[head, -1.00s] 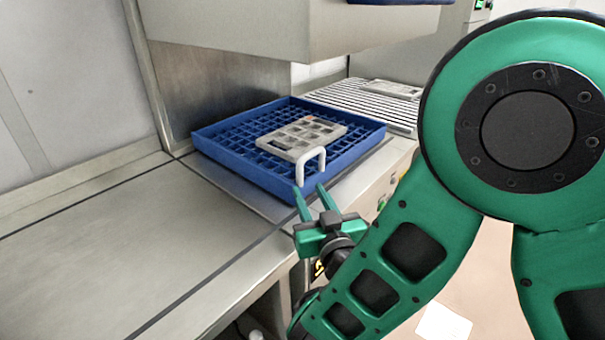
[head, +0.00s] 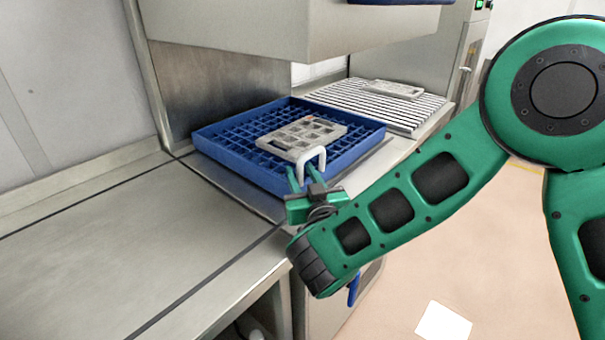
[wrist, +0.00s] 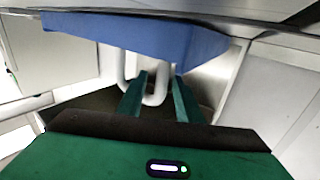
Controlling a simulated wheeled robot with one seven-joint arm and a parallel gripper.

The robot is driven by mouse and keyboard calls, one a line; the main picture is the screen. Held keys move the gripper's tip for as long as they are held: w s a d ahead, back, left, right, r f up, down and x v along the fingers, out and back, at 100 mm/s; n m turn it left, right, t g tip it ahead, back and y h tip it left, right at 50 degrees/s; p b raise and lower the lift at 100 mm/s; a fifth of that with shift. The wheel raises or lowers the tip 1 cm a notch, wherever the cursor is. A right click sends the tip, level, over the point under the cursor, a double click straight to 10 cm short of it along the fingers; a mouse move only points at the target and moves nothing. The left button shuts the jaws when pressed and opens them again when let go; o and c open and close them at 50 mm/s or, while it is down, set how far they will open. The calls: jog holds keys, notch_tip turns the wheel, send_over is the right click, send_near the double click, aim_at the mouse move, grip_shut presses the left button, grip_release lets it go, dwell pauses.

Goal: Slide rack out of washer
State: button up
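The blue rack (head: 225,146) sits in the washer (head: 225,88) under its raised hood, with a grey mould plate (head: 300,137) lying in it. A white loop handle (head: 312,155) stands at the rack's front side. My gripper (head: 305,176) is at the handle, its green fingers pointing toward the rack. In the wrist view, the two fingers (wrist: 157,98) are spread apart with the white handle (wrist: 153,97) showing between and beyond them. The blue rack wall (wrist: 130,35) is above them in that view. I cannot tell whether a finger touches the handle.
A bare steel counter (head: 120,240) extends to the left of the washer. A slatted rack (head: 390,105) with another grey plate (head: 393,90) is at the back right. The floor (head: 470,240) to the right is clear except for a white sheet (head: 443,322).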

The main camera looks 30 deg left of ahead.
jog(key=shift+w+a, duration=0.35)
grip_shut()
